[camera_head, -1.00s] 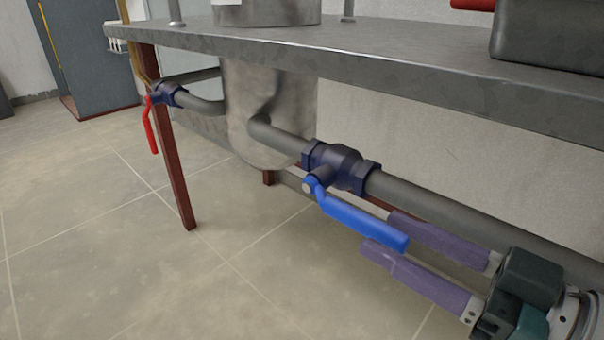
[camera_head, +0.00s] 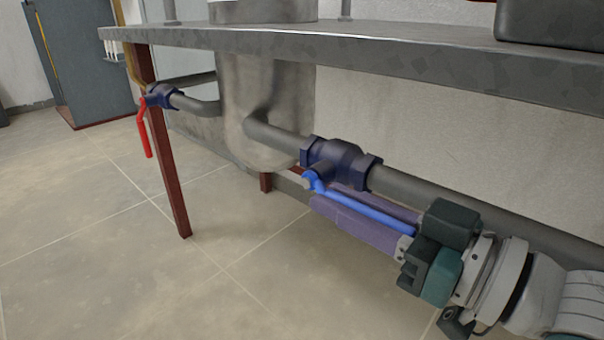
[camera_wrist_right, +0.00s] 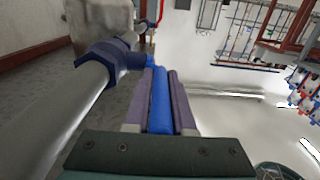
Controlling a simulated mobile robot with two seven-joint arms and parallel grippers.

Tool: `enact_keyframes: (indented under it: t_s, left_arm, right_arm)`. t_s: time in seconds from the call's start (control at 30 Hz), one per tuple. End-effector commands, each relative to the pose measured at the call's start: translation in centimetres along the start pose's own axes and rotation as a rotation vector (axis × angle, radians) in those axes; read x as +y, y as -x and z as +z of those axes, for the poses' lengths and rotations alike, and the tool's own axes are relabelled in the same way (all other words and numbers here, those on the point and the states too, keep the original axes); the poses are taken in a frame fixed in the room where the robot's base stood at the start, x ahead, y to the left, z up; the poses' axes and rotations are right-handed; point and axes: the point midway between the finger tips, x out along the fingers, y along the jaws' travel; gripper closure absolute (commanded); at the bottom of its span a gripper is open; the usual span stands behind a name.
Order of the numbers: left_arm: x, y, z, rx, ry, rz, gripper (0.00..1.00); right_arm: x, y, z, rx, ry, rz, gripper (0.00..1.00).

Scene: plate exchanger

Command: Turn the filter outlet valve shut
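The valve with the blue handle has a dark blue body (camera_head: 338,163) on the grey pipe below the bench, right of the metal vessel. Its blue handle (camera_head: 372,214) points right, roughly along the pipe. My right gripper (camera_head: 338,212) has its two purple fingers on either side of the handle, along its length. In the right wrist view the blue handle (camera_wrist_right: 160,100) fills the gap between the fingers (camera_wrist_right: 160,75), which look closed on it. The valve's stem end shows just beyond the fingertips. My left gripper is not in view.
A second valve (camera_head: 160,96) with a red handle (camera_head: 145,130) hanging down is at the left. The metal bench top (camera_head: 400,60) runs above the pipe (camera_head: 440,190). A red-brown bench leg (camera_head: 165,170) stands at the left. The floor in front is clear.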

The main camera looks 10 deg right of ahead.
Motion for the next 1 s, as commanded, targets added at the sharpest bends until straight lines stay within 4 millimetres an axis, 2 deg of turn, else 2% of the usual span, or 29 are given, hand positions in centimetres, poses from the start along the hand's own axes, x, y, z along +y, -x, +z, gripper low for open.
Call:
enact_keyframes:
  t_s: [0.03,0.17,0.2,1.0]
  left_arm:
    - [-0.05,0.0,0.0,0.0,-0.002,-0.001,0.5]
    - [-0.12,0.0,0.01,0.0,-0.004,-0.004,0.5]
    - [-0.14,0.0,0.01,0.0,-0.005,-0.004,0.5]
    - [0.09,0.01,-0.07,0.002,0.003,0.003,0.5]
  right_arm:
    - [0.0,0.01,0.01,0.0,0.0,0.0,0.85]
    - [0.0,0.02,0.02,0.0,0.0,0.0,0.99]
    - [-0.01,0.02,0.02,0.0,0.0,0.0,1.0]
    - [-0.03,0.02,0.03,0.0,0.0,-0.001,1.0]
